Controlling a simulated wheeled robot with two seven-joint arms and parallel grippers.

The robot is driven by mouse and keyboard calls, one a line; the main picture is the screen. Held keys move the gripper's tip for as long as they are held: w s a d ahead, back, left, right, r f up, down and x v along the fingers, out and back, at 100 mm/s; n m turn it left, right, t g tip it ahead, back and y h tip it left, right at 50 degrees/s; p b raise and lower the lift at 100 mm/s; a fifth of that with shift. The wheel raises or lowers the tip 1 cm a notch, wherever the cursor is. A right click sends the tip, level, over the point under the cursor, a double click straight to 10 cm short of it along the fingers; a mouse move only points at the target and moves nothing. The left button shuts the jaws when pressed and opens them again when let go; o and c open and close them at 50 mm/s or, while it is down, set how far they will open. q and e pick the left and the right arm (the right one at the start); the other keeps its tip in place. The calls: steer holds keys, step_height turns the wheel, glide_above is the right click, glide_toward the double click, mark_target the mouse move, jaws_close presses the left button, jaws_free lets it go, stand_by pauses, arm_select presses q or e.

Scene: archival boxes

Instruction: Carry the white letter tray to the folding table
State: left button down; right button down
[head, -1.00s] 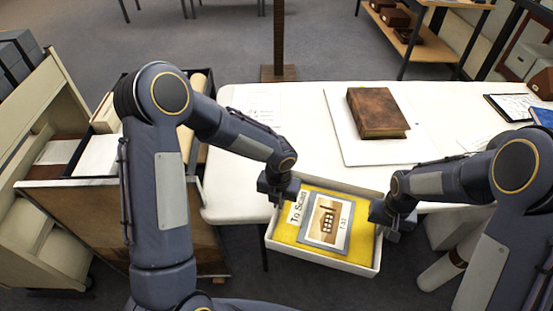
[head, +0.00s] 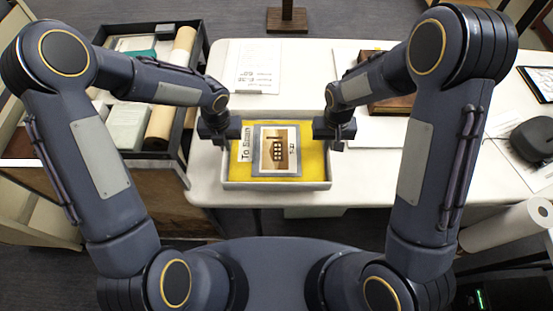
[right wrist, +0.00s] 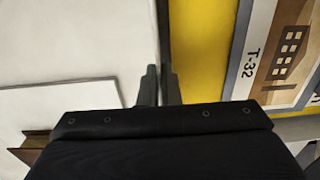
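The white letter tray (head: 276,185) is over the front edge area of the white folding table (head: 420,190), in front of me in the head view. It has a yellow lining and holds a grey-framed building picture (head: 277,150) marked T-32 and a "To Scan" label (head: 245,144). My left gripper (head: 228,136) is at its left wall and looks shut on it. My right gripper (head: 328,138) is at the right wall. In the right wrist view its fingers (right wrist: 158,86) are close together around the thin tray wall (right wrist: 163,40). I cannot tell whether the tray touches the table.
A brown book (head: 392,104) on a white board lies behind my right arm. Printed sheets (head: 255,68) lie at the table's back left. A black object (head: 533,141) and a clipboard (head: 540,82) are at the right. A loaded cart (head: 150,154) stands close on the left.

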arm_select(q)
steer(key=shift+f, duration=0.15)
arm_select(e)
steer(key=shift+f, duration=0.15)
